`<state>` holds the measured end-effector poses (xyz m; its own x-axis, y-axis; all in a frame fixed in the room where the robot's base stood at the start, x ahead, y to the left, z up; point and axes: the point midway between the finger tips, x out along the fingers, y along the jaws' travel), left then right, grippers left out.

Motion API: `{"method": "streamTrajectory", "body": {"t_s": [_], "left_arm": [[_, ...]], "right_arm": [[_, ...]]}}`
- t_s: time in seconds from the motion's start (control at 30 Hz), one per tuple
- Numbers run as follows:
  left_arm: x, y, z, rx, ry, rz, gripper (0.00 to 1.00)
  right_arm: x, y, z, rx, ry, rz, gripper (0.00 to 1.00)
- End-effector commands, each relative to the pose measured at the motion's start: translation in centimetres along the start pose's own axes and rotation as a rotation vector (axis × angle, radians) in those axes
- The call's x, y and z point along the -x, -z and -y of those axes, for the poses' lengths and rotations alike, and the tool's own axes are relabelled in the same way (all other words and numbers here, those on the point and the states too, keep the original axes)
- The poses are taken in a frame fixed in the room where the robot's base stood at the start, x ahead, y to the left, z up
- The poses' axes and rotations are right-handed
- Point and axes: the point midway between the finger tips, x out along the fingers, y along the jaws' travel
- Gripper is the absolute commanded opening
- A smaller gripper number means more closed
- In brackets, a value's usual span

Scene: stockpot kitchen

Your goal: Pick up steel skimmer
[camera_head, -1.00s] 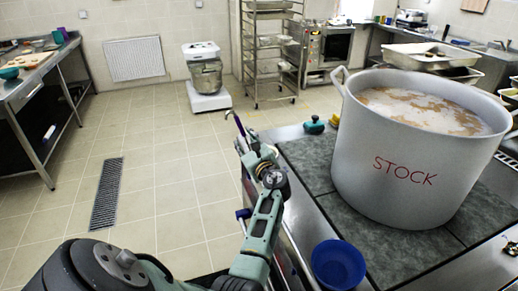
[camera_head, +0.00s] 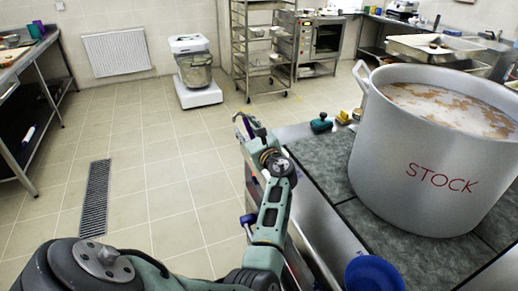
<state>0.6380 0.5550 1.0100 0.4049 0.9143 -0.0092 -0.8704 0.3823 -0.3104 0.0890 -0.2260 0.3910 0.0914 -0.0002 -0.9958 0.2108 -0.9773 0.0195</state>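I cannot make out a steel skimmer in the head view. The large grey pot (camera_head: 420,150) marked STOCK stands on the dark hob at the right, full of pale broth with brownish bits. My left gripper (camera_head: 243,122) is raised beside the counter's left edge, over the floor side. Its fingers are small and seen at an angle, so I cannot tell whether they are open or shut, or whether they hold anything. My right gripper is out of view.
A blue bowl (camera_head: 374,274) sits at the counter's front, cut off by the frame. A dark green object (camera_head: 321,124) lies behind the hob. A mixer (camera_head: 196,72) and a wheeled rack (camera_head: 262,50) stand farther back.

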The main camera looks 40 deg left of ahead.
Motion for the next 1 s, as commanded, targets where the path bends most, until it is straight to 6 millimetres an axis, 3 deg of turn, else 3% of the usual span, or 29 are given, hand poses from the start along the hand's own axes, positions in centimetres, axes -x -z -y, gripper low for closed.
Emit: {"method": "streamTrajectory", "body": {"t_s": [0.1,0.2,0.43,0.6,0.8,1.0], "left_arm": [[0.1,0.0,0.2,0.001,0.001,-0.001,0.35],[0.1,0.0,0.2,0.001,0.001,-0.001,0.35],[0.1,0.0,0.1,0.001,0.001,-0.001,0.15],[0.1,0.0,0.1,0.001,0.001,-0.001,0.0],[0.1,0.1,0.1,0.001,0.001,-0.002,0.0],[0.1,0.0,0.1,0.001,0.001,-0.001,0.0]], "right_arm": [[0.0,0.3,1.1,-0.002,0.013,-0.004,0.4],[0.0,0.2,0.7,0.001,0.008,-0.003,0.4],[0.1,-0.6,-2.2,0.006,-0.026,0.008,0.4],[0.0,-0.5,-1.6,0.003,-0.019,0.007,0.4],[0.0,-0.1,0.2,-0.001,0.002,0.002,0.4],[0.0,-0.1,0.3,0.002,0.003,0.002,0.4]]}}
